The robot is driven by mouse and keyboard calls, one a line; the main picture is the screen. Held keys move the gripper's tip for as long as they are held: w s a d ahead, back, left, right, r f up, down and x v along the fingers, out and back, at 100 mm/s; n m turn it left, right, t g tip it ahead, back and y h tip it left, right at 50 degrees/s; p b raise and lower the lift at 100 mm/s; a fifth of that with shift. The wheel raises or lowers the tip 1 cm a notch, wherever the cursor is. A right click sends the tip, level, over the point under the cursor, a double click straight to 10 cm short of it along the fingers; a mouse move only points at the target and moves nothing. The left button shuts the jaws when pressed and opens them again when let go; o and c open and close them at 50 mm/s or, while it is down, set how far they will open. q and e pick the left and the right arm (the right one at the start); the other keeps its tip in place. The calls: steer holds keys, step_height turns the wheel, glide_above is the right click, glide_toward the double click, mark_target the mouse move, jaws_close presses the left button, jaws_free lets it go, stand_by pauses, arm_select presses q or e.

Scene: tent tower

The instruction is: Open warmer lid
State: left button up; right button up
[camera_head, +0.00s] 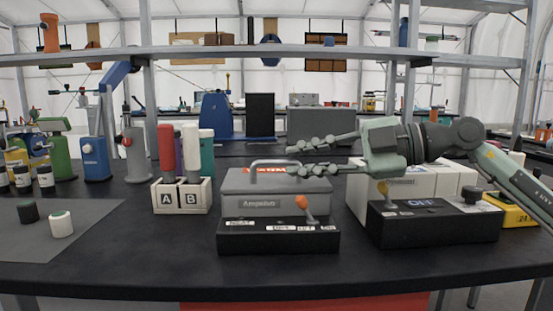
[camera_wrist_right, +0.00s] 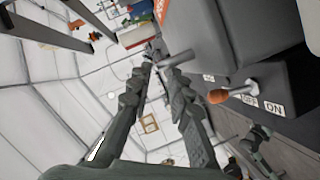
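The warmer is a grey box (camera_head: 262,206) labelled "Ampulvo" on a black base (camera_head: 278,238), in the middle of the bench. Its lid (camera_head: 240,180) is down and has a raised metal bar handle (camera_head: 256,163). My right gripper (camera_head: 292,161) reaches in from the right above the lid, by the right part of the handle. Its two fingers are apart, one above the other, and partly cover the handle. In the right wrist view the fingers (camera_wrist_right: 156,66) point toward the handle area; whether they touch the handle cannot be told. My left gripper is not in view.
An orange-tipped lever (camera_head: 302,202) stands on the warmer's front right. A black switch box (camera_head: 435,222) and white boxes (camera_head: 355,190) are to the right. Holders marked A and B (camera_head: 182,198) with upright tools stand left. A metal shelf (camera_head: 200,54) crosses above. The front bench strip is clear.

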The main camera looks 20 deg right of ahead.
mark_target(284, 162)
steer(key=x, duration=0.4)
steer(key=shift+a+p, duration=0.1)
steer(key=shift+p, duration=0.2)
steer(key=shift+w+a+f, duration=0.15)
steer(key=shift+w+a, duration=0.1)
steer(key=shift+w, duration=0.05)
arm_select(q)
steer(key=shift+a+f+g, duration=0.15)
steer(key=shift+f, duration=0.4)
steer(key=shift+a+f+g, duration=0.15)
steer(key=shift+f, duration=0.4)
arm_select(e)
jaws_close()
